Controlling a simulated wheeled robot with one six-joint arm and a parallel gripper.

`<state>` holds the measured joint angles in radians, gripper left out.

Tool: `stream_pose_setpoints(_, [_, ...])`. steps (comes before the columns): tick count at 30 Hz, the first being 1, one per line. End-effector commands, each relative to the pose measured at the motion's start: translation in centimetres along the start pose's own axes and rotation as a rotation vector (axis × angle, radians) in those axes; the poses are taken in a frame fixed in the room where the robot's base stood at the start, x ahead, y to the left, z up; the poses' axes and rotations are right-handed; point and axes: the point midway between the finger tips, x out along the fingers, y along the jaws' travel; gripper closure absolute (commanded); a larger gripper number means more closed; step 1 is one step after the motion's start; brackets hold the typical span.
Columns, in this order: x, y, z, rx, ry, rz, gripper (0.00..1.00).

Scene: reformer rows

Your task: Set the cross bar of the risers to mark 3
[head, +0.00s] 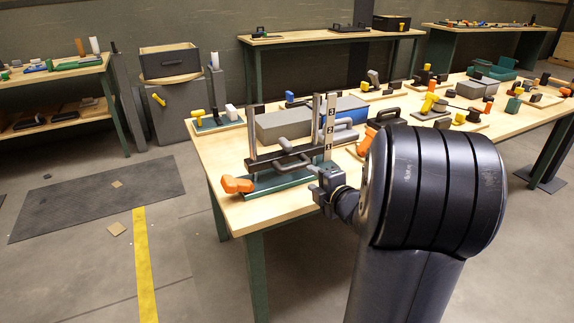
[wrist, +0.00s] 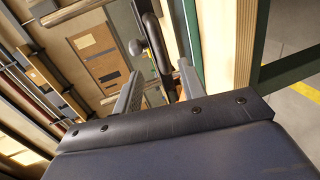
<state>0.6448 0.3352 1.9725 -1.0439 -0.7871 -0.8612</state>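The dark cross bar (head: 285,160) lies low between the risers, near mark 1. A grey handle (head: 296,149) shows on it. An orange handle (head: 237,184) is at the stand's front left. My gripper (head: 322,186) is at the stand's right end, below the marks. In the wrist view its fingers (wrist: 159,72) are apart. A dark rod (wrist: 157,45) shows beyond them; I cannot tell whether they touch it.
A grey block (head: 283,125) and a blue box (head: 347,107) stand behind the risers. Boards with colored handles (head: 437,103) fill the bench to the right. The floor (head: 195,235) left of the bench is open.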

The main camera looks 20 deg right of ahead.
Motion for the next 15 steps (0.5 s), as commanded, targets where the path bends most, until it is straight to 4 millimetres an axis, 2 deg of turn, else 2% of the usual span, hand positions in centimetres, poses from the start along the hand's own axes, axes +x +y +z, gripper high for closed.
stream_pose_setpoints(5, [2.1,-0.1,-0.1,-0.002,0.006,0.001,0.61])
stream_pose_setpoints(15, [8.4,-0.1,-0.2,-0.001,0.005,0.0,0.61])
